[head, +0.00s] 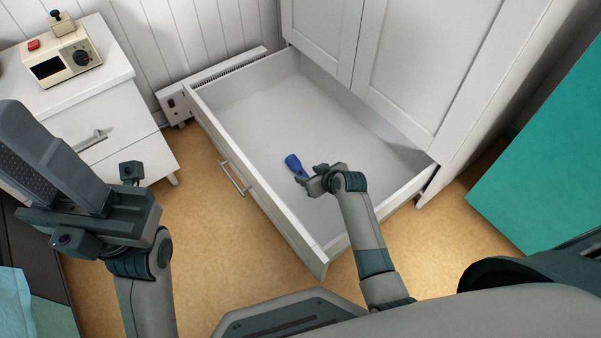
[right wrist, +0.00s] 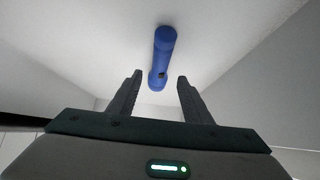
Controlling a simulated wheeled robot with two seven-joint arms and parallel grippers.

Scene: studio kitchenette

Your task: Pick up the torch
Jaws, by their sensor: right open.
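The torch (head: 294,163) is blue and lies in the open white drawer (head: 262,213), near the middle of its floor. In the right wrist view the torch (right wrist: 163,48) lies beyond the fingers, its near end in line with the gap between them. My right gripper (head: 309,177) reaches over the drawer, close to the torch. Its fingers (right wrist: 159,76) are apart with nothing held between them; I cannot tell whether they touch the torch. My left gripper (head: 38,150) is raised at the left, away from the drawer, and its finger gap is hidden.
The drawer walls surround the torch, with bare drawer floor around it. A tall white cabinet (head: 415,70) stands above the drawer's back. A white bedside unit (head: 92,110) with a cream device (head: 62,62) stands at left. A teal panel (head: 545,165) stands at right.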

